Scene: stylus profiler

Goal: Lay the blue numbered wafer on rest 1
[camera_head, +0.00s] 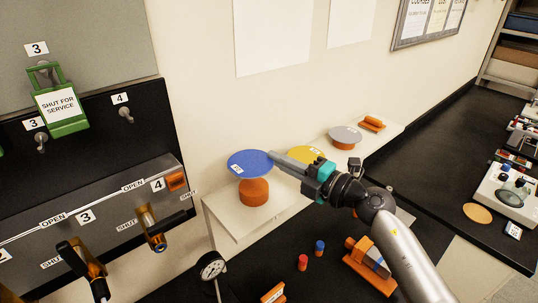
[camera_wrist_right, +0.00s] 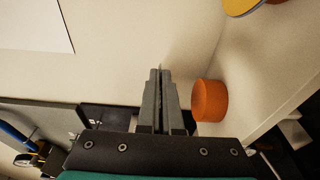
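The blue wafer (camera_head: 246,161) is a flat disc with a small white number label, too small to read. My right gripper (camera_head: 274,156) reaches in from the right with its fingers shut on the wafer's right edge. The wafer is level over an orange round rest (camera_head: 254,193) on the white shelf. In the right wrist view, my right fingers (camera_wrist_right: 159,95) are close together, and the wafer is edge-on and barely discernible. The same rest (camera_wrist_right: 210,100) shows there beside the fingertips, its top apparently bare and a little apart. My left gripper is not in view.
A yellow wafer (camera_head: 306,154) and a grey wafer (camera_head: 345,134) stand on the white shelf (camera_head: 230,221) farther along. The wall is close behind. A dial gauge (camera_head: 211,266) and small red and blue pegs are below, in front of the shelf.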

